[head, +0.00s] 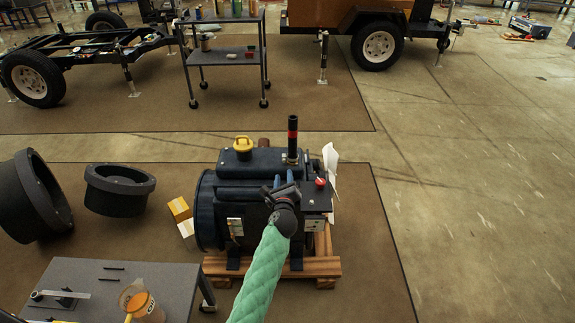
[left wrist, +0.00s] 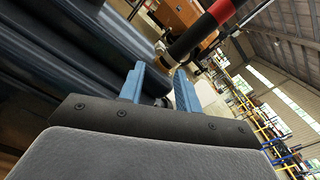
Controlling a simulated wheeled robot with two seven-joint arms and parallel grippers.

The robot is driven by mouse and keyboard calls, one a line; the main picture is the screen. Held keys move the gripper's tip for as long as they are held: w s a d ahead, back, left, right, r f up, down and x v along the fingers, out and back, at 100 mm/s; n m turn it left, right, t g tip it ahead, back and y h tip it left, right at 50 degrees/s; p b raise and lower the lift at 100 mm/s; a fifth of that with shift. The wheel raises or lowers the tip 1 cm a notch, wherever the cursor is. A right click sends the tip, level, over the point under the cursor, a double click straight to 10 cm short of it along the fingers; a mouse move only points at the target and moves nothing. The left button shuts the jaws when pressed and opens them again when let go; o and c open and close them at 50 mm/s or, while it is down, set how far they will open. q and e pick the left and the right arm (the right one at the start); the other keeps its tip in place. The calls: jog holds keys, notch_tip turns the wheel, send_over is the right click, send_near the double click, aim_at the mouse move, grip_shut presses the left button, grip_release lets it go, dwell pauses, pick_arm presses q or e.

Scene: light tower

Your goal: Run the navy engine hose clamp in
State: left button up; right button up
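The navy engine (head: 262,165) stands on a wooden pallet (head: 325,266) in the middle of the head view. A black upright hose with a red band (head: 292,138) rises from its top; it also shows at the upper right of the left wrist view (left wrist: 190,38). A small metallic piece, perhaps the clamp, shows at the hose's lower end (left wrist: 163,52). My left gripper (head: 281,181) is at the engine's near side, just below the hose. Its two blue fingers (left wrist: 159,72) are apart, with a small dark round part visible between them; I cannot tell whether they touch it. My right gripper is not in view.
A yellow-capped part (head: 243,145) sits on the engine's top left, and a red knob (head: 320,183) on its right. A grey workbench (head: 175,285) stands at the lower left. Black round housings (head: 120,190) and small boxes (head: 179,209) lie left.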

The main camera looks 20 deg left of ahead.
aim_at(284, 162)
pick_arm(q)
jog(key=shift+x, duration=3.5)
jog(key=shift+c, duration=0.2)
grip_shut()
